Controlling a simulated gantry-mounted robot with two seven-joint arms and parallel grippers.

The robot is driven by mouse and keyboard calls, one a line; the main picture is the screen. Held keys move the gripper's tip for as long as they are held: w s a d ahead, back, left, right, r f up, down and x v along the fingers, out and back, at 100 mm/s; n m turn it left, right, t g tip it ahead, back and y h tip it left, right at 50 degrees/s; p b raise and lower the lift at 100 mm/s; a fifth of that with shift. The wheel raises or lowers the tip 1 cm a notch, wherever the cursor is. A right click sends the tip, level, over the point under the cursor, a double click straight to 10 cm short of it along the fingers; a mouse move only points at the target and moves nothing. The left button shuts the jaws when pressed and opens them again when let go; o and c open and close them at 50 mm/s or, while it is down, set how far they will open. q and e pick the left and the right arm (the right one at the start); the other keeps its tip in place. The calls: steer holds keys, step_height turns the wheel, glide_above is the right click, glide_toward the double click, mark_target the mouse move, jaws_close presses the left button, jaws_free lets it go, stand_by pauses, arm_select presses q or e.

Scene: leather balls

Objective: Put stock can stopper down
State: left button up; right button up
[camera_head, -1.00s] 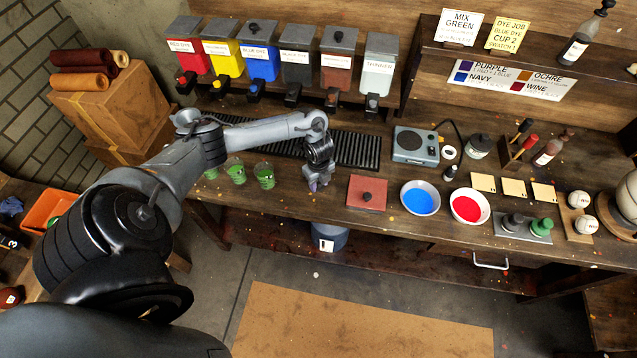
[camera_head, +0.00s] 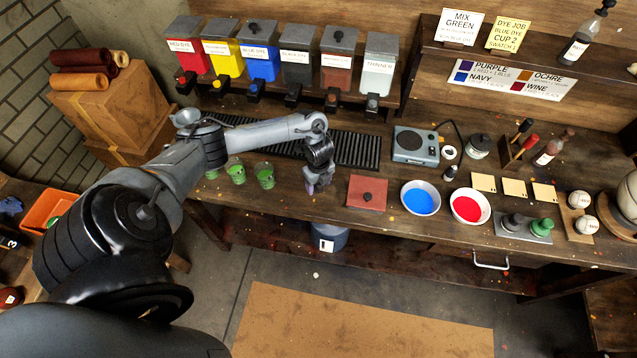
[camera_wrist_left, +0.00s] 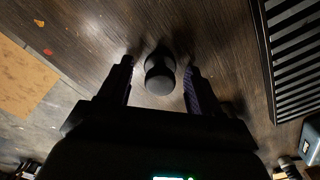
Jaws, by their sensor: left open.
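A dark stopper (camera_wrist_left: 160,75) with a rounded grey end shows in the left wrist view, on or just above the wooden bench. It lies between the fingers of my left gripper (camera_wrist_left: 159,66), with a gap on each side. In the head view my left gripper (camera_head: 318,186) is open, low over the front part of the bench, left of the red square plate. The stopper cannot be made out there. I cannot tell which vessel is the stock can. My right gripper is not in view.
Green cups (camera_head: 265,176) stand to the left. A slotted black rack (camera_head: 357,150) lies behind. The bench's front edge is close.

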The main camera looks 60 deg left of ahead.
arm_select(q)
step_height(320, 180, up, 11)
steer(key=p, duration=0.2)
steer(key=w+d+f+n+t+h, duration=0.1)
steer(key=d+f+t, duration=0.15)
steer(key=d, duration=1.15)
steer(key=d+f+t+h, duration=0.1)
steer(key=d+t, duration=0.2)
steer(key=d, duration=1)
steer(key=s+d+r+n, duration=0.3)
steer(key=d+r+n, duration=0.1)
steer(key=r+n, duration=0.1)
steer(key=s+a+r+n+g+y, duration=0.1)
steer(key=s+a+r+n, duration=0.1)
steer(key=s+n, duration=0.2)
steer(key=s+a+r+n+g, duration=0.1)
steer(key=s+a+r+n, duration=0.1)
steer(key=s+n, duration=0.3)
steer(key=s, duration=0.3)
steer(key=shift+s+r+y, duration=0.15)
steer(key=shift+r+y, duration=0.1)
steer(key=shift+y, duration=0.15)
steer(key=shift+p, duration=0.3)
